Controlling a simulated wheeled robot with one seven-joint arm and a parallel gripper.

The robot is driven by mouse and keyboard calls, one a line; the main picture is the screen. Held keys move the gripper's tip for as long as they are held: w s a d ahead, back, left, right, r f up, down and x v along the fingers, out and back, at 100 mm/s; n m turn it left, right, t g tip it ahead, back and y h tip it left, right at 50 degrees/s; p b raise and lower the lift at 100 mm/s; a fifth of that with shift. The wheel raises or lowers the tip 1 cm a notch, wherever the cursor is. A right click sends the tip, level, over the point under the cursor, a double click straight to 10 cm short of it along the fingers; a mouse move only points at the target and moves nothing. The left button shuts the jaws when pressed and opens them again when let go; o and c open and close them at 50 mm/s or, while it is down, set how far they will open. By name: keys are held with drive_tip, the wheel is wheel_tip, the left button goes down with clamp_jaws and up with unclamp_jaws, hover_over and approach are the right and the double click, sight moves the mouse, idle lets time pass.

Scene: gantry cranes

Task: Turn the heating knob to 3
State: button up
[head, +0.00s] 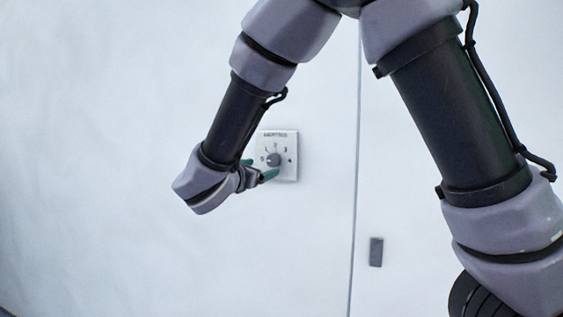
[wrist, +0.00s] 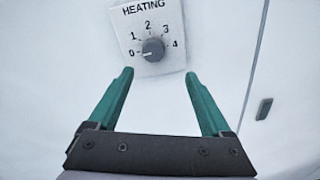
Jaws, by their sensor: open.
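The heating knob (wrist: 153,49) is a round dark grey dial on a white square panel (wrist: 179,58) labelled HEATING, with marks from 0 to 4. In the wrist view its light pointer line appears to face left, toward the 0. My gripper (wrist: 160,76) is open, its two green fingers apart just below the knob, with nothing between them. In the head view, my gripper (head: 269,168) is at the lower left of the panel (head: 291,172), close to the knob (head: 274,159). Whether a finger touches the knob is not clear.
The panel is on a plain white wall (head: 90,150). A thin vertical seam (head: 356,150) runs down the wall to the right of the panel. A small dark grey handle-like block (head: 376,252) sits right of the seam, lower down. The wall around the panel is clear.

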sight(272, 161)
drive_tip(key=shift+n+t, duration=0.3)
drive_tip(key=x, duration=0.7)
drive_tip(key=a+x, duration=0.1)
drive_tip(key=x, duration=0.2)
drive_tip(key=shift+w, duration=0.35)
clamp_jaws()
